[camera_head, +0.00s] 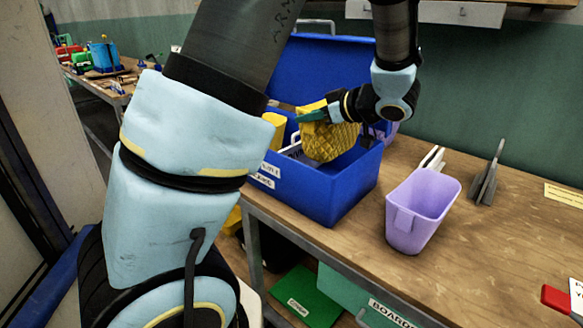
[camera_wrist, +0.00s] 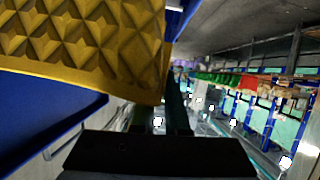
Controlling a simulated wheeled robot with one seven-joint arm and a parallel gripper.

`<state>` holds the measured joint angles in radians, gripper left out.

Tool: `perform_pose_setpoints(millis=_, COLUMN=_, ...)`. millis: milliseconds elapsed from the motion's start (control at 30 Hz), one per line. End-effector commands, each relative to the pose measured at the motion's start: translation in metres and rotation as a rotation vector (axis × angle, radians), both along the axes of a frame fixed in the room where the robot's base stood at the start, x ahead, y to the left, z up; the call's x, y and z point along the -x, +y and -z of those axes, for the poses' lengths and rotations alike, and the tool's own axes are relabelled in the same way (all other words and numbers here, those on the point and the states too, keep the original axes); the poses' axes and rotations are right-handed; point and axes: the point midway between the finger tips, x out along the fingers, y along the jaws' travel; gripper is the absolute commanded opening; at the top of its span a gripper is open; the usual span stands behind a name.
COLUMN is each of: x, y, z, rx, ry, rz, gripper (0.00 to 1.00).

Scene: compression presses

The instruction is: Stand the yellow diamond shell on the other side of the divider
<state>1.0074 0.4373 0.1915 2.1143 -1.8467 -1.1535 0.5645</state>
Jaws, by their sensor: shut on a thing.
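The yellow diamond shell (camera_head: 330,140), with a raised diamond pattern, is held in my gripper (camera_head: 318,116) at the mouth of the blue bin (camera_head: 345,190). The shell fills the upper left of the wrist view (camera_wrist: 85,40), beside the dark fingers (camera_wrist: 172,110). The fingers are shut on its upper edge. Its lower part is close to the bin's front wall; I cannot tell whether it touches anything. The divider is hardly visible; a pale edge (camera_head: 293,150) shows left of the shell. Another yellow piece (camera_head: 275,128) stands in the left part of the bin.
A lilac tub (camera_head: 421,210) stands on the wooden bench (camera_head: 490,240) right of the bin. A grey finned piece (camera_head: 487,178) stands behind it. The bin's blue lid (camera_head: 335,65) is raised at the back. A red-handled item (camera_head: 557,299) lies at the right front.

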Motion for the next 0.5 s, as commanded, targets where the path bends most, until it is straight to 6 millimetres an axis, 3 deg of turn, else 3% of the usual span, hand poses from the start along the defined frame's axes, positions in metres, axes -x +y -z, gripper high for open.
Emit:
perform_pose_setpoints(millis=67, x=0.0, y=0.0, z=-0.002, rx=0.002, ry=0.007, rz=-0.001, gripper=0.0)
perform_pose_setpoints(millis=300, x=0.0, y=0.001, z=0.043, rx=0.006, ry=0.008, rz=-0.004, gripper=0.0)
perform_pose_setpoints(millis=500, x=0.0, y=0.0, z=0.062, rx=0.01, ry=0.007, rz=-0.003, gripper=0.0)
